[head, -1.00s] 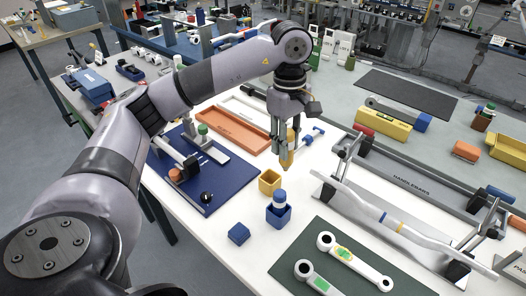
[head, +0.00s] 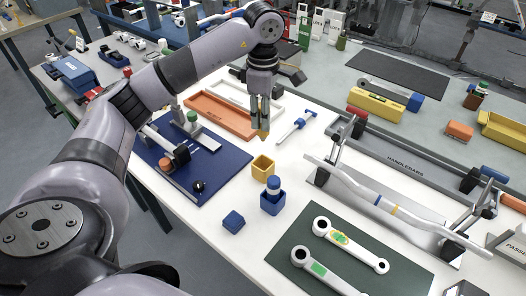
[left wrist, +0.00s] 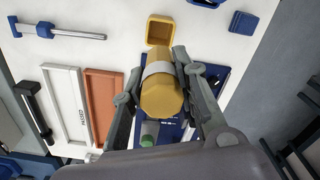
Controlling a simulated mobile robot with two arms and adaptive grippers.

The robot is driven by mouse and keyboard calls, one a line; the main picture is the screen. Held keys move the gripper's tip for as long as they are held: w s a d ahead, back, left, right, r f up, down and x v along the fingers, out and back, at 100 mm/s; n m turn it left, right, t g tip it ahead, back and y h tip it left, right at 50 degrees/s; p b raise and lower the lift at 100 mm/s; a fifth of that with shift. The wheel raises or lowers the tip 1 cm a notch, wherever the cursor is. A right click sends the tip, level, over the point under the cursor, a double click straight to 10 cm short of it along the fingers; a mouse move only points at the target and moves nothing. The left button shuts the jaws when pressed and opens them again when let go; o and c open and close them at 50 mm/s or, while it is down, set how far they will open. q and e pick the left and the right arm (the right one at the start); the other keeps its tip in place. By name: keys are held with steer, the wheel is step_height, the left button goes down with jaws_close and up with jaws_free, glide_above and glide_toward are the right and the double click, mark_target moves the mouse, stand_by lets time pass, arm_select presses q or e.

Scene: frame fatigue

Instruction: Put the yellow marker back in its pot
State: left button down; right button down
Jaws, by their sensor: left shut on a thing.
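My left gripper (head: 261,112) is shut on the yellow marker (head: 264,134), which hangs tip down. In the left wrist view, the marker (left wrist: 161,92) lies between the two fingers and has a pale band. The yellow pot (head: 263,169) is a small open square box on the white table, below the marker and apart from it. It also shows in the left wrist view (left wrist: 160,31), beyond the marker's end, with its inside looking empty. My right gripper is not in view.
A blue pot (head: 272,206) with a blue-capped thing stands close in front of the yellow pot. A blue block (head: 233,221) lies nearby. A blue board (head: 215,183) with fittings is at left. An orange tray (head: 217,128) and a blue-ended caliper (head: 296,125) lie behind.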

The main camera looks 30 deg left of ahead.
arm_select(q)
step_height(320, 180, down, 14)
steer(key=shift+p, duration=1.1)
steer(key=shift+f+b, duration=0.3)
steer(key=shift+b, duration=0.05)
steer(key=c, duration=1.3)
jaws_free()
steer(key=shift+r, duration=0.1)
steer(key=shift+r+p, duration=0.1)
steer(key=shift+p, duration=0.2)
steer(key=r, duration=0.1)
steer(key=r+b, duration=0.1)
steer(key=r, duration=0.1)
steer(key=r+b, duration=0.1)
steer(key=r, duration=0.1)
steer(key=shift+s+d+r, duration=0.1)
steer(key=shift+s+r, duration=0.05)
steer(key=shift+s, duration=0.15)
step_height(320, 180, up, 12)
steer(key=shift+s+b, duration=0.1)
steer(key=shift+b, duration=0.8)
